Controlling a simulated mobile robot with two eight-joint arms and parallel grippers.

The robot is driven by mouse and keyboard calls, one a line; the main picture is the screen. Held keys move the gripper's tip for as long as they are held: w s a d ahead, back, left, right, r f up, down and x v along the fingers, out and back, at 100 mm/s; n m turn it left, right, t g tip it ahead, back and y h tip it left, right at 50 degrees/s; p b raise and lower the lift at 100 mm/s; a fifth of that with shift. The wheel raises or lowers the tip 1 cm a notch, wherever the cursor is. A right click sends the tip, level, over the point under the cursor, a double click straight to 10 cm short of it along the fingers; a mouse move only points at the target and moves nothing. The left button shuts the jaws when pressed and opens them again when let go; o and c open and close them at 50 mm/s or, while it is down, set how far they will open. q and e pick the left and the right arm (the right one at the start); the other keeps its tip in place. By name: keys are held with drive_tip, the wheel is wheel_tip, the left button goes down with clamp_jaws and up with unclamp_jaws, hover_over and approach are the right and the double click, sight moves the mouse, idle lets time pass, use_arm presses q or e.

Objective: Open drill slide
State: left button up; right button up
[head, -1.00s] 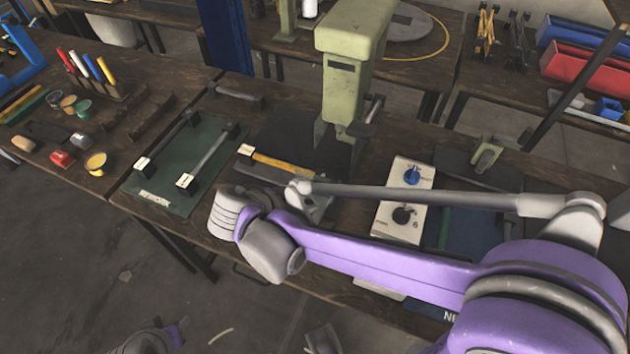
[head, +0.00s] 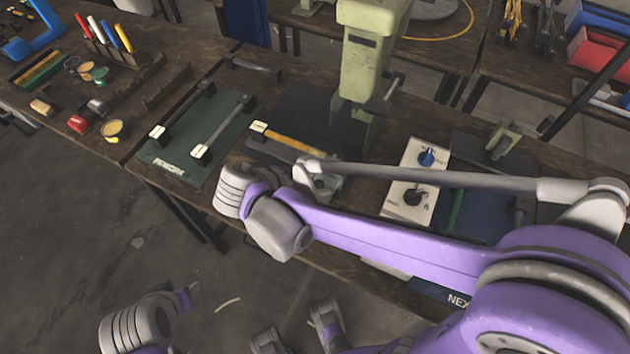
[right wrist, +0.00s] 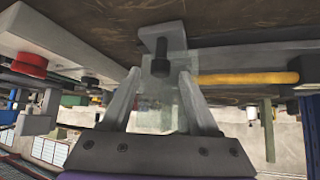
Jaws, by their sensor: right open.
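The slide with its yellow-orange bar (head: 292,141) and a white label at its far end lies in front of the green press in the head view. The bar also shows in the right wrist view (right wrist: 245,78). My right gripper (right wrist: 158,100) is open there, its two fingers apart around a grey bracket with a dark bolt (right wrist: 160,58) near the bar's end. I cannot tell whether the fingers touch it. In the head view my right arm largely hides this gripper.
The green press (head: 364,60) stands behind the bar. A white control box (head: 412,180) with blue and black knobs is to its right. A green mat (head: 170,160) with two dark-ended handles lies to the left. A red button (right wrist: 28,66) shows in the right wrist view.

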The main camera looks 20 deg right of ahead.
drive_tip(key=p+v, duration=0.1)
drive_tip(key=v, duration=0.9)
drive_tip(key=s+d+f+n+t+y+p, duration=0.2)
drive_tip(key=s+d+n+y+p, duration=0.4)
drive_tip(key=n, duration=0.8)
drive_tip(key=d+f+y, duration=0.1)
drive_tip(key=d+y, duration=0.1)
drive_tip(key=shift+s+d+t+y, duration=0.3)
drive_tip(key=shift+s+d, duration=0.05)
drive_tip(key=shift+d, duration=0.05)
